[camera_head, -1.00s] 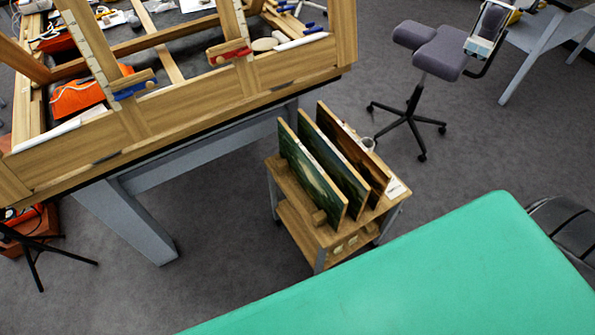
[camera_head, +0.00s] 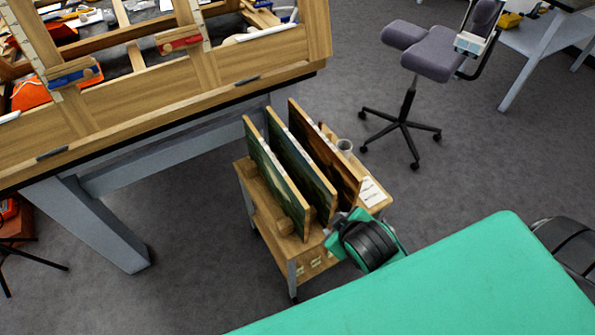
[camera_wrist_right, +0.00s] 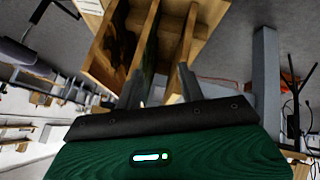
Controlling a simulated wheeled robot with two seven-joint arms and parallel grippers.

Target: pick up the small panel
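Three painted panels stand on edge, side by side, on a small wooden cart (camera_head: 238,165): a left panel (camera_head: 270,172), a middle panel (camera_head: 302,172) and a right panel (camera_head: 326,150). I cannot tell for sure which is the small panel. My right gripper (camera_head: 335,222) is at the near ends of the middle and right panels. In the right wrist view, my right gripper (camera_wrist_right: 161,85) has its two fingers apart, with a panel edge showing between them; contact is not clear. My left gripper is out of view.
A large wooden frame on a workbench (camera_head: 165,130) stands to the left of the cart. A purple chair (camera_head: 430,52) stands behind right. Grey floor between is clear.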

